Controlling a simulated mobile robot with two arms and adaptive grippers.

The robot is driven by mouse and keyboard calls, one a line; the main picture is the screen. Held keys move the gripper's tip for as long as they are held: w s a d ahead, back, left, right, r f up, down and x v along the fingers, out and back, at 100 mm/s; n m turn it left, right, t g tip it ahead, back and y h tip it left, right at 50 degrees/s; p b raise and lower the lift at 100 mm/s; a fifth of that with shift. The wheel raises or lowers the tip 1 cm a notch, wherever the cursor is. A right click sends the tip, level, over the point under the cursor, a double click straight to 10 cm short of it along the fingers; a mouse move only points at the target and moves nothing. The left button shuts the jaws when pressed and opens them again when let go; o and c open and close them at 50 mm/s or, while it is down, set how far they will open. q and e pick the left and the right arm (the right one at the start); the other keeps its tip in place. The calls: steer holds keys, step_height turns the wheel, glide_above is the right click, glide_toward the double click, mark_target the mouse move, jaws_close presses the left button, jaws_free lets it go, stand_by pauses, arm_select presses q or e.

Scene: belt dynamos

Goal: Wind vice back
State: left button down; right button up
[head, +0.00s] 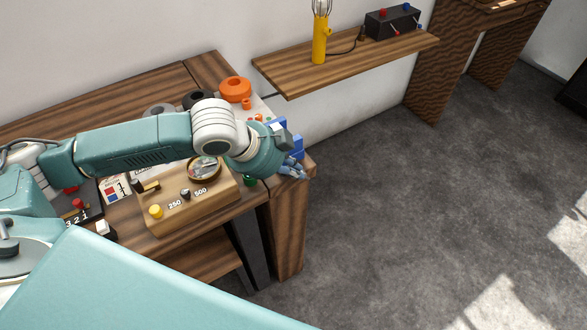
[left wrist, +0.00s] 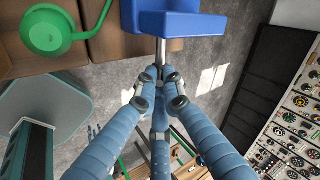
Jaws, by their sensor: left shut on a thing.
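The blue vice (head: 293,145) is at the right end of the wooden bench, partly hidden behind my left wrist. In the left wrist view, the vice's blue body (left wrist: 168,22) is at the top, with a metal screw rod (left wrist: 161,50) coming out toward my fingers. My left gripper (head: 293,170) is at the bench's edge beside the vice. In the left wrist view, my left gripper (left wrist: 160,76) is shut at the outer end of the rod, on the vice handle. The fingers mostly hide the handle. My right gripper is not in view.
A wooden meter box (head: 215,202) and an orange round part (head: 236,90) are on the bench around my left arm. A green round object (left wrist: 47,30) is close to the vice. A wall shelf (head: 345,62) is behind. The floor (head: 400,220) to the right is clear.

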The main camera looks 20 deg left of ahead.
arm_select(q)
steer(key=c, duration=1.9)
jaws_free()
steer(key=v, duration=1.2)
